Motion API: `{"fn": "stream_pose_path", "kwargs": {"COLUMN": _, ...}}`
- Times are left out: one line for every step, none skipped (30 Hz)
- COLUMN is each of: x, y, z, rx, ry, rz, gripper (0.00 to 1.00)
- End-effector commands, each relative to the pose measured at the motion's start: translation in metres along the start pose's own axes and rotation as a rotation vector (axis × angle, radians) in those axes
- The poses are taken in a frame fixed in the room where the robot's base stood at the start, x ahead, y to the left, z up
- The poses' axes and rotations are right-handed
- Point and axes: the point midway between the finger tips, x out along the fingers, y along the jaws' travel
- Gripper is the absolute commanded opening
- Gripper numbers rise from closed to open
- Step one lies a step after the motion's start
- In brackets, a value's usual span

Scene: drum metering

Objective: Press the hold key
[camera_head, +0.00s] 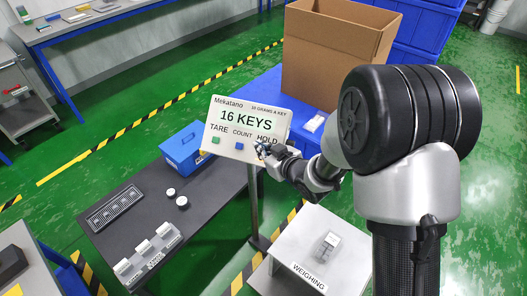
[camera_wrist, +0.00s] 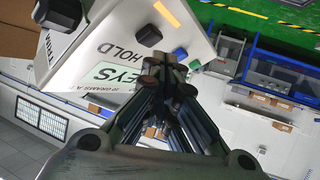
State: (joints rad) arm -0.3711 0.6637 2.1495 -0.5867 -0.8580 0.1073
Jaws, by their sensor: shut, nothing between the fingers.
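The metering display (camera_head: 248,125) is a pale panel on a post in the head view, reading 16 KEYS. Under TARE is a green key (camera_head: 216,140), and under COUNT is a blue key (camera_head: 239,146). My gripper (camera_head: 262,150) is shut and empty at the panel's lower right, just under the HOLD label (camera_head: 267,139). It covers the hold key's place there, and I cannot tell whether it touches. In the wrist view the closed fingertips (camera_wrist: 164,72) are beside the panel (camera_wrist: 90,62), near its HOLD lettering.
A white WEIGHING table (camera_head: 300,272) with a small pale object (camera_head: 328,245) stands below my arm. A dark bench (camera_head: 150,215) at left holds a blue box (camera_head: 184,150) and small parts. A large open carton (camera_head: 335,60) stands behind the panel.

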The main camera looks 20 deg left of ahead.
Motion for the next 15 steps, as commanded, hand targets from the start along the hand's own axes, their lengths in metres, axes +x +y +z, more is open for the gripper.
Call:
{"fn": "stream_pose_path", "kwargs": {"x": 0.0, "y": 0.0, "z": 0.0, "rx": 0.0, "ry": 0.0, "rz": 0.0, "gripper": 0.0}}
{"fn": "stream_pose_path", "kwargs": {"x": 0.0, "y": 0.0, "z": 0.0, "rx": 0.0, "ry": 0.0, "rz": 0.0, "gripper": 0.0}}
{"fn": "stream_pose_path", "kwargs": {"x": 0.0, "y": 0.0, "z": 0.0, "rx": 0.0, "ry": 0.0, "rz": 0.0, "gripper": 0.0}}
{"fn": "stream_pose_path", "kwargs": {"x": 0.0, "y": 0.0, "z": 0.0, "rx": 0.0, "ry": 0.0, "rz": 0.0, "gripper": 0.0}}
{"fn": "stream_pose_path", "kwargs": {"x": 0.0, "y": 0.0, "z": 0.0, "rx": 0.0, "ry": 0.0, "rz": 0.0, "gripper": 0.0}}
{"fn": "stream_pose_path", "kwargs": {"x": 0.0, "y": 0.0, "z": 0.0, "rx": 0.0, "ry": 0.0, "rz": 0.0, "gripper": 0.0}}
{"fn": "stream_pose_path", "kwargs": {"x": 0.0, "y": 0.0, "z": 0.0, "rx": 0.0, "ry": 0.0, "rz": 0.0, "gripper": 0.0}}
{"fn": "stream_pose_path", "kwargs": {"x": 0.0, "y": -0.001, "z": 0.0, "rx": -0.001, "ry": 0.0, "rz": -0.001, "gripper": 0.0}}
{"fn": "stream_pose_path", "kwargs": {"x": -0.002, "y": -0.002, "z": -0.001, "rx": -0.001, "ry": 0.0, "rz": -0.001, "gripper": 0.0}}
{"fn": "stream_pose_path", "kwargs": {"x": -0.003, "y": -0.002, "z": -0.003, "rx": 0.0, "ry": 0.0, "rz": -0.001, "gripper": 0.0}}
{"fn": "stream_pose_path", "kwargs": {"x": -0.004, "y": -0.004, "z": -0.004, "rx": -0.001, "ry": 0.001, "rz": -0.001, "gripper": 0.0}}
{"fn": "stream_pose_path", "kwargs": {"x": -0.007, "y": -0.005, "z": -0.007, "rx": -0.001, "ry": 0.001, "rz": -0.001, "gripper": 0.0}}
{"fn": "stream_pose_path", "kwargs": {"x": -0.009, "y": -0.007, "z": -0.009, "rx": -0.001, "ry": 0.002, "rz": -0.001, "gripper": 0.0}}
{"fn": "stream_pose_path", "kwargs": {"x": -0.012, "y": -0.009, "z": -0.01, "rx": -0.001, "ry": 0.001, "rz": -0.002, "gripper": 0.0}}
{"fn": "stream_pose_path", "kwargs": {"x": -0.015, "y": -0.011, "z": -0.012, "rx": -0.002, "ry": 0.001, "rz": -0.002, "gripper": 0.0}}
